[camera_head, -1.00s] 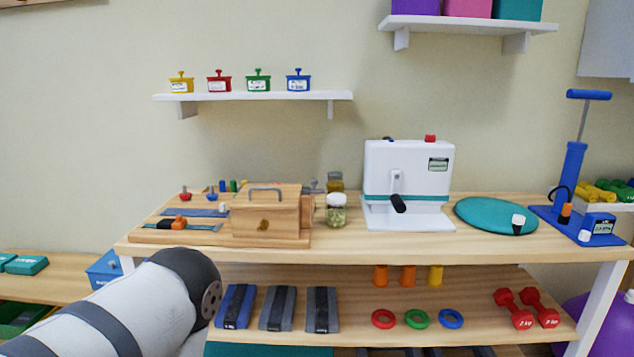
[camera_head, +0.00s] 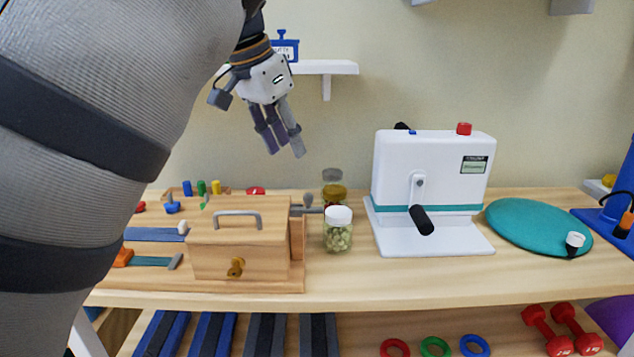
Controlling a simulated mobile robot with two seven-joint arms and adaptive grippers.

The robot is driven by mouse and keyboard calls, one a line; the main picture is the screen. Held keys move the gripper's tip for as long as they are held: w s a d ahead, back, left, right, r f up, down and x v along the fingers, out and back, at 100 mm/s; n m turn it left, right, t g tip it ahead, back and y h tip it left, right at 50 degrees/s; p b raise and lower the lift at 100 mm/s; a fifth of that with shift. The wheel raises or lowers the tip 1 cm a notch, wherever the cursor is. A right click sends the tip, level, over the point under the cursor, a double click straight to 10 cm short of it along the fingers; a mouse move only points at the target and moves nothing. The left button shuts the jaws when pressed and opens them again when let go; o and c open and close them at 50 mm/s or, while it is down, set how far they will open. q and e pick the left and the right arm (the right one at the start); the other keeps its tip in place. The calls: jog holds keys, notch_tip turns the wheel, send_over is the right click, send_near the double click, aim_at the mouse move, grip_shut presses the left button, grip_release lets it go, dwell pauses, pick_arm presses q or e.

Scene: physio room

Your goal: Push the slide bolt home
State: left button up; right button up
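A wooden box (camera_head: 240,250) with a grey top handle and a brass keyhole plate stands on the bench, left of centre. At its right side a grey metal rod with a round knob (camera_head: 308,200) sticks out; it looks like the slide bolt, partly hidden behind the box's wooden end piece. How far it is slid in cannot be told. My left gripper (camera_head: 285,153) hangs in the air above and behind the box, fingers pointing down, touching nothing. Its fingers are seen obliquely, with a narrow gap between them. My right gripper is not in view.
A lidded jar (camera_head: 338,236) stands close to the box's right, with a brown jar (camera_head: 334,194) behind it. A white crank machine (camera_head: 432,175) stands farther right, beside a teal disc (camera_head: 538,228). A wall shelf (camera_head: 328,68) is close behind my gripper.

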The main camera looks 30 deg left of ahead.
aim_at(307, 194)
pick_arm(q)
jog(key=x, duration=1.1)
jog(key=shift+s+d+f, duration=0.15)
jog(key=shift+d+f, duration=0.1)
jog(key=shift+c, duration=0.6)
grip_shut()
